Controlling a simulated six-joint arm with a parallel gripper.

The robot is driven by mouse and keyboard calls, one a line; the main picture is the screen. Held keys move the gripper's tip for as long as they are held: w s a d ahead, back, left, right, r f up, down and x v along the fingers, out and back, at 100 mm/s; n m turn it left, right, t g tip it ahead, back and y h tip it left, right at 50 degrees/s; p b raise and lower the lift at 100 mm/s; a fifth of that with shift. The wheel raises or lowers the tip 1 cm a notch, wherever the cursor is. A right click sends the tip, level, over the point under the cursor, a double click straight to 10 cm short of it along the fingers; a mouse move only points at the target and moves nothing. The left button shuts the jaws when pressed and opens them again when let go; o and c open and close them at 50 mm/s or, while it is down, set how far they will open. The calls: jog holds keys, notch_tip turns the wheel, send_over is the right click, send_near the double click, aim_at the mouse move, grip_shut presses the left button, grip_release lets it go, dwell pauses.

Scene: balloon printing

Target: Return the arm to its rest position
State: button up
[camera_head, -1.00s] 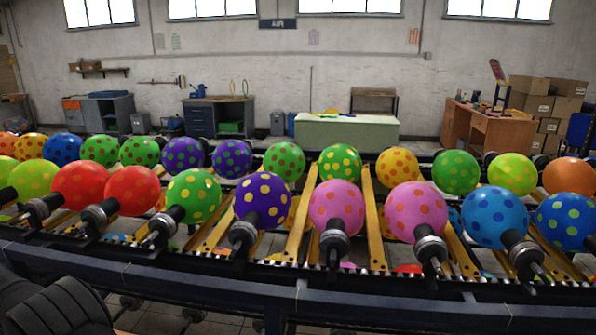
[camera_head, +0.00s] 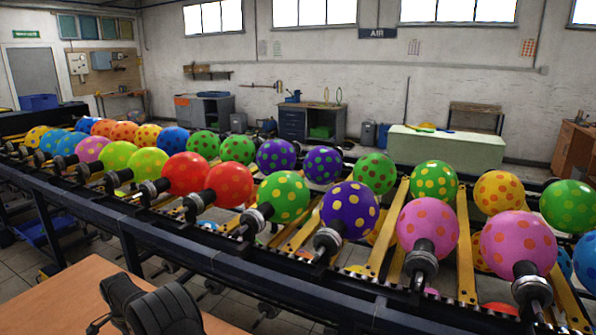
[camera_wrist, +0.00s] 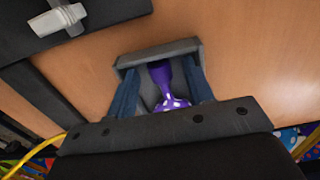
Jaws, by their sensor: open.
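My gripper (camera_wrist: 160,72) shows in the wrist view, with two blue finger faces apart on either side. Between them lies a limp purple balloon (camera_wrist: 171,99) with white dots, its neck pointing away from me. The balloon appears to lie in a shallow grey tray (camera_wrist: 158,52) on a wooden top; the fingers are not seen touching it. Its near end is partly hidden by the dark gripper body. In the head view only a dark part of my arm shows at the bottom left; the fingers are not visible there.
A wooden table (camera_head: 75,295) fills the lower left. Behind it runs a long rack (camera_head: 210,262) with several inflated dotted balloons. A green bench (camera_head: 450,148) and cabinets stand by the back wall. In the wrist view a pale fitting (camera_wrist: 58,18) sits at the upper left.

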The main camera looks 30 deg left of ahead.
jog(key=shift+r, duration=0.95)
jog(key=shift+f, duration=0.1)
notch_tip(320, 180, up, 16)
notch_tip(320, 180, down, 18)
jog(key=shift+r, duration=0.25)
notch_tip(320, 180, up, 8)
jog(key=s+d+r, duration=0.2)
jog(key=d+r, duration=0.6)
jog(key=r, duration=0.1)
jog(key=s+d+r, duration=0.3)
jog(key=d+r, duration=0.6)
jog(key=r, duration=0.1)
jog(key=shift+d+r, duration=0.15)
jog(key=shift+d, duration=0.15)
jog(key=shift+s, duration=0.1)
